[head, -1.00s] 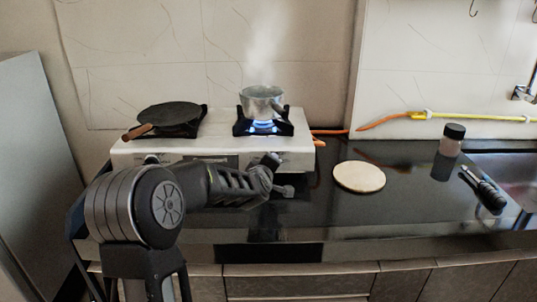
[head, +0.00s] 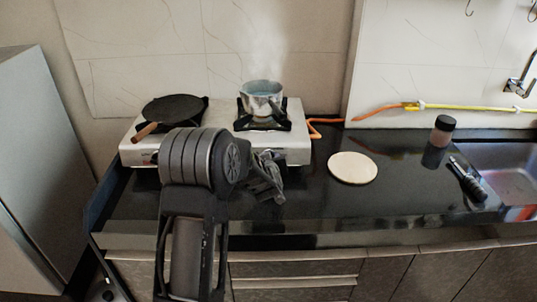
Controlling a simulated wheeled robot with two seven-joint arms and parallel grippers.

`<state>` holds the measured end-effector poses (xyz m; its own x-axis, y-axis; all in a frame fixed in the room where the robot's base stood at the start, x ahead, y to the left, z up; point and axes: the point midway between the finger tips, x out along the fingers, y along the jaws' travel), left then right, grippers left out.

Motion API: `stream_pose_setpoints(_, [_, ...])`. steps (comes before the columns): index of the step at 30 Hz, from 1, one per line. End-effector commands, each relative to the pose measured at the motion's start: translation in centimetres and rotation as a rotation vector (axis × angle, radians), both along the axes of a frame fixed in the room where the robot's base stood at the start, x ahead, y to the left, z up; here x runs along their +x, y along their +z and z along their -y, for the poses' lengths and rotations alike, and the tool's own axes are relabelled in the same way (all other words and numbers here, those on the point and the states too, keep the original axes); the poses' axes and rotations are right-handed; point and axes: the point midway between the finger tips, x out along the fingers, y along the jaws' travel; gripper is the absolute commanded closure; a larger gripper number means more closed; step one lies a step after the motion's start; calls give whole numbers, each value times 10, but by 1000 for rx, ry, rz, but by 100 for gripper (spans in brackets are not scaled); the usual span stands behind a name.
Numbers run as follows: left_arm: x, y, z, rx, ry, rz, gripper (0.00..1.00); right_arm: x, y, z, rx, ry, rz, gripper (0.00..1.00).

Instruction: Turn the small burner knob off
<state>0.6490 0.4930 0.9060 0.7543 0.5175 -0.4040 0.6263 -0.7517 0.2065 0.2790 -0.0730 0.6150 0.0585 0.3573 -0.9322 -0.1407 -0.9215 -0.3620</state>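A white two-burner stove (head: 222,147) stands against the wall. A small metal pot (head: 262,97) sits upright on its right burner (head: 263,122), with faint steam above. No blue flame shows under the pot. The knob below that burner cannot be made out; my arm covers much of the stove's front. My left gripper (head: 273,187) is in front of the stove, below the right burner, apart from the front panel as far as I can see. Its fingers are too small and dark to tell open from shut. My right gripper is out of view.
A dark flat pan (head: 174,108) with a wooden handle is on the left burner. A round pale board (head: 352,168), a lidded jar (head: 443,130) and a dark-handled tool (head: 466,180) lie on the black counter. An orange hose (head: 327,121) runs right of the stove.

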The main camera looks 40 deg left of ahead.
Motion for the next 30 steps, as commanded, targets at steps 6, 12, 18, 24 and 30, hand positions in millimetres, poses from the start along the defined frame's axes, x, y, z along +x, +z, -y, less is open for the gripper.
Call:
stream_pose_setpoints(6, [0,-1,1,23,-8,-21,100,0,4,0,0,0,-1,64])
stream_pose_setpoints(12, [0,-1,1,24,-8,-21,100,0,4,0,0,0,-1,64])
stream_pose_setpoints(18, [0,-1,1,24,-8,-21,54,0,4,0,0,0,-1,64])
stream_pose_setpoints(24, [0,-1,0,24,-6,-20,40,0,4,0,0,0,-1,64])
stream_pose_setpoints(30, [0,0,0,24,-6,-18,40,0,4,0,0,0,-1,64])
